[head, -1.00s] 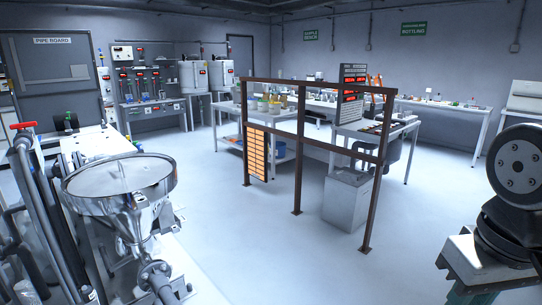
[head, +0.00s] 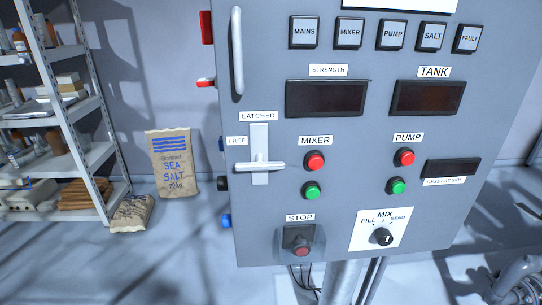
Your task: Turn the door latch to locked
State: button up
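The door latch (head: 262,166) is a pale lever on an upright white plate, on the left side of a grey control cabinet door (head: 385,180). A long upright pull handle (head: 237,52) is above the latch. My gripper is not in view, and nothing touches the latch.
A red-tipped part (head: 206,82) juts from the cabinet's left edge. A shelf rack (head: 62,120) and salt sack (head: 174,163) stand left.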

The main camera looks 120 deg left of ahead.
aim_at(260, 164)
jog(key=u, duration=1.75)
jog(key=k, duration=0.8)
jog(key=u, duration=1.6)
